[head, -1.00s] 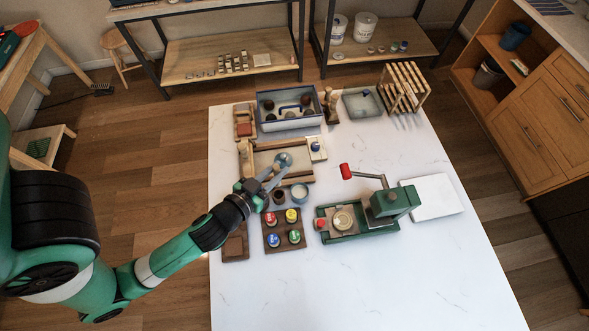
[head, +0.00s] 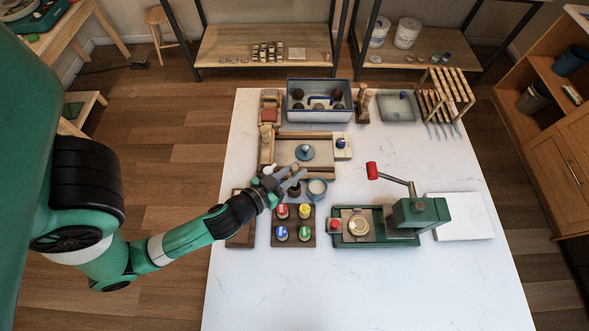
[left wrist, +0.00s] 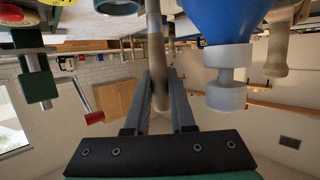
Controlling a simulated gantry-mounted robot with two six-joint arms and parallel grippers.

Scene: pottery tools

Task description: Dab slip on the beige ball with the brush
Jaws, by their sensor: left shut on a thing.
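My left gripper (head: 291,180) is at the dark cup (head: 294,191), beside the pale-blue bowl (head: 317,188) with whitish contents, likely the slip. In the left wrist view the fingers (left wrist: 158,92) are shut on a slim beige wooden handle (left wrist: 156,45), likely the brush. It runs up out of that frame, so its bristle end is hidden. I cannot surely pick out the beige ball; several round lumps, mostly dark, sit in the blue-rimmed bin (head: 320,118). My right gripper is not in view.
Jars with coloured lids (head: 294,226) stand in front. A green press (head: 376,240) with a red-knobbed crank is to the right. The table's front is clear.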

